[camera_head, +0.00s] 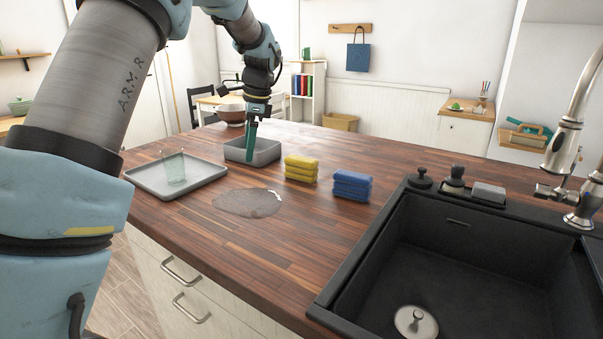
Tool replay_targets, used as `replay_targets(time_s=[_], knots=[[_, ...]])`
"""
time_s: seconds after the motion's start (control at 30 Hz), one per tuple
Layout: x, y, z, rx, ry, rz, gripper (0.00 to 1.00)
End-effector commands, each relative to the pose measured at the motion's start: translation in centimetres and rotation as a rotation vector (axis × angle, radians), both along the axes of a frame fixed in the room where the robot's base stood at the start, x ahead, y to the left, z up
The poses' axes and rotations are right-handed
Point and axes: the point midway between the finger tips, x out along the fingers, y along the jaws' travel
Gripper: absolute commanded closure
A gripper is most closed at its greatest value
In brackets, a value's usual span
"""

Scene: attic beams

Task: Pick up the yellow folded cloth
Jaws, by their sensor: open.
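The yellow folded cloth (301,168) lies stacked in layers on the dark wooden counter, right of a grey bin. A blue folded cloth (351,186) lies just to its right and a little nearer. My gripper (252,148) points down at the grey bin (264,160), left of and apart from the yellow cloth. Its green fingers are seen nearly edge-on and reach to the bin's opening; the gap between them is hard to make out. It is open, and I see nothing held in it.
A wet patch (248,203) spreads on the counter in front of the bin. A grey tray (205,180) with a clear glass (174,167) stands at left. A brown bowl (231,114) sits behind. The black sink (452,282) and tap (566,140) take the right side.

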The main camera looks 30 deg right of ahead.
Motion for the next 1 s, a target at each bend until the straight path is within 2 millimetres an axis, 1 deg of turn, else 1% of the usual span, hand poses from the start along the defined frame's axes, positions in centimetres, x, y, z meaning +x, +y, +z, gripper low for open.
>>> replay_targets(time_s=[0.03, 0.07, 0.1, 0.2, 0.3, 0.33, 0.4, 0.47, 0.7, 1.0], knots=[[-0.1, -3.7, 0.0, 0.04, -0.004, -0.129, 0.12], [-0.2, -5.5, 0.2, 0.064, -0.004, -0.201, 0.12], [-0.6, -7.7, 0.5, 0.096, -0.004, -0.292, 0.12], [-1.7, -12.2, 1.1, 0.164, -0.006, -0.477, 0.12], [-2.8, -15.1, 1.5, 0.215, -0.007, -0.6, 0.12], [-3.1, -15.7, 1.6, 0.225, -0.006, -0.626, 0.12], [-3.5, -16.6, 1.7, 0.241, -0.005, -0.667, 0.12], [-3.6, -16.8, 1.4, 0.25, -0.004, -0.686, 0.12], [-2.5, -16.1, -1.9, 0.253, -0.003, -0.691, 0.12], [-2.0, -15.6, -4.1, 0.251, -0.003, -0.691, 0.12]])
